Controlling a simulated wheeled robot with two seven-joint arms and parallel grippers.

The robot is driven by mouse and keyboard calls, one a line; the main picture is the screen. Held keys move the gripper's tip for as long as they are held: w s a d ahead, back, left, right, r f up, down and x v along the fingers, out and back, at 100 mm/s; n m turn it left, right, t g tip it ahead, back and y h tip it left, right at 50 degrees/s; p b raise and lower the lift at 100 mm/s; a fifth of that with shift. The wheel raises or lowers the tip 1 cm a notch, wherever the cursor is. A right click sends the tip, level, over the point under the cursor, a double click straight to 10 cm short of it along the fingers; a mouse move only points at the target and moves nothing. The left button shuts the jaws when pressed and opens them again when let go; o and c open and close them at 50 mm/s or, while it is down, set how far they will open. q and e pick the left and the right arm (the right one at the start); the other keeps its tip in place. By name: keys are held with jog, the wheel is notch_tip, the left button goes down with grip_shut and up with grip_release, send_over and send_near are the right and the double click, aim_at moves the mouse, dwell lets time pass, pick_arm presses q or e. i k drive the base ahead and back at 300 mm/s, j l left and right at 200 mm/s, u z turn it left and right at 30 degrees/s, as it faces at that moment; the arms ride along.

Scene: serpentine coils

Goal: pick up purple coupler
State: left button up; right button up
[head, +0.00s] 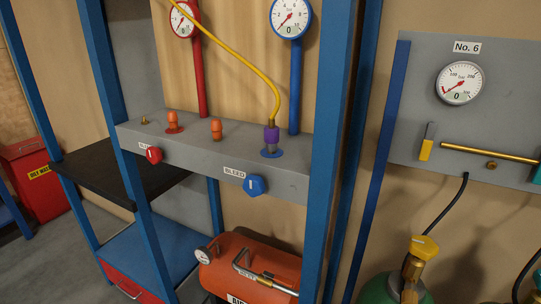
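The purple coupler (271,135) sits upright on a brass fitting over a blue ring, near the right end of the grey manifold shelf (290,177). A yellow hose (237,56) runs from its top up and to the left, out of view. The blue BLEED knob (254,185) is on the shelf's front face just below it. Neither of my grippers shows in the head view.
Blue frame posts (329,130) stand right of the coupler and at left (107,85). Orange caps (216,129), a red knob (154,155) and gauges (291,17) are nearby. An orange tank (250,262) lies below. A grey No. 6 panel (420,75) is at right.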

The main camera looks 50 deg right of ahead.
aim_at(272, 132)
jog(key=i+j+z, duration=0.2)
jog(key=z, duration=0.2)
jog(key=i+j+z, duration=0.25)
jog(key=z, duration=0.15)
jog(key=i+j+z, duration=0.2)
jog(key=z, duration=0.2)
jog(key=i+j+z, duration=0.1)
jog(key=j+z, duration=0.7)
jog(key=i+j, duration=0.05)
